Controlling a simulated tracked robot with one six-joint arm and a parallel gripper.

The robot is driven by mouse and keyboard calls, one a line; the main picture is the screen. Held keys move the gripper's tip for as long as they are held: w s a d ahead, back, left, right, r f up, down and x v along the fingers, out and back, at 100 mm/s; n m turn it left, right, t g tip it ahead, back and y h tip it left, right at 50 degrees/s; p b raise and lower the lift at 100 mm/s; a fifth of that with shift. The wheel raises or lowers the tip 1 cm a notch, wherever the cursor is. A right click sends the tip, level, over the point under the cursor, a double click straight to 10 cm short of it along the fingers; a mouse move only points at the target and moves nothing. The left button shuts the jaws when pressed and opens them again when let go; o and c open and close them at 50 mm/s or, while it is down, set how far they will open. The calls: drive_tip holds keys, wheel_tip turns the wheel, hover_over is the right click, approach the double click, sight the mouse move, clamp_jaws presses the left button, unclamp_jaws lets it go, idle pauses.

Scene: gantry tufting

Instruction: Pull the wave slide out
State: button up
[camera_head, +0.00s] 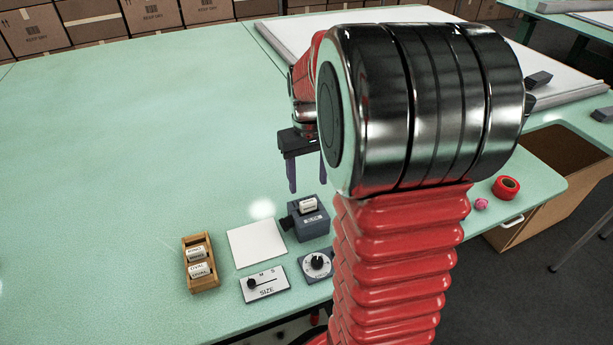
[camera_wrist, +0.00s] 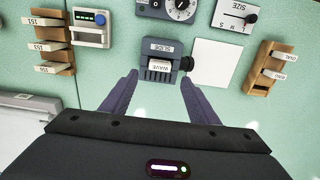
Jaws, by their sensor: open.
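The wave slide (camera_wrist: 160,66) is a small white piece lettered "WAVE", seated in a dark blue-grey holder (camera_wrist: 157,48) marked "SLIDE". In the head view the white slide (camera_head: 308,205) shows at the top of the holder (camera_head: 312,230), its lettering too small to read. My gripper (camera_wrist: 159,77) is open and empty. In the wrist view its two fingers reach toward the holder, one to each side of the slide. In the head view my gripper (camera_head: 308,198) hangs above and behind the holder. I cannot tell the exact gap to the slide.
A white square plate (camera_head: 257,244) lies beside the holder. A SIZE slider panel (camera_head: 265,285) and a dial panel (camera_head: 317,265) stand in front. A wooden rack (camera_head: 201,262) holds labelled slides. Another rack (camera_wrist: 53,45) shows in the wrist view. The green table's left side is clear.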

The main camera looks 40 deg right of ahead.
sight(308, 201)
drive_tip(key=shift+f, duration=4.15)
drive_tip(key=c, duration=1.3)
drive_tip(key=o, duration=0.7)
drive_tip(key=c, duration=0.6)
drive_tip(key=shift+r, duration=2.4)
